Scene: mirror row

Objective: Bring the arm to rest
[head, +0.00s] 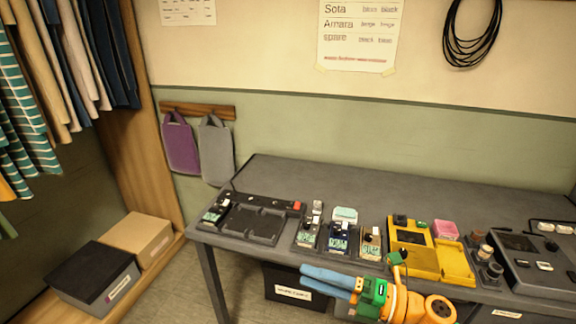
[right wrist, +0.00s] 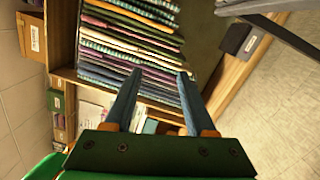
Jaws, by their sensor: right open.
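My right arm (head: 408,302), orange and green, reaches in from the lower right in front of the dark table (head: 400,180). My right gripper (head: 306,277) has blue fingers pointing left, by the table's front edge in the picture. In the right wrist view the two fingers of the gripper (right wrist: 159,76) stand apart with nothing between them. My left gripper is not in view.
On the table are a black tray (head: 262,221), several small devices, a yellow case (head: 456,262) and a dark console (head: 545,275). A labelled black bin (head: 284,274) stands below. Boxes (head: 140,236) and hanging clothes are left. The wrist view shows shelved folded cloths (right wrist: 130,45).

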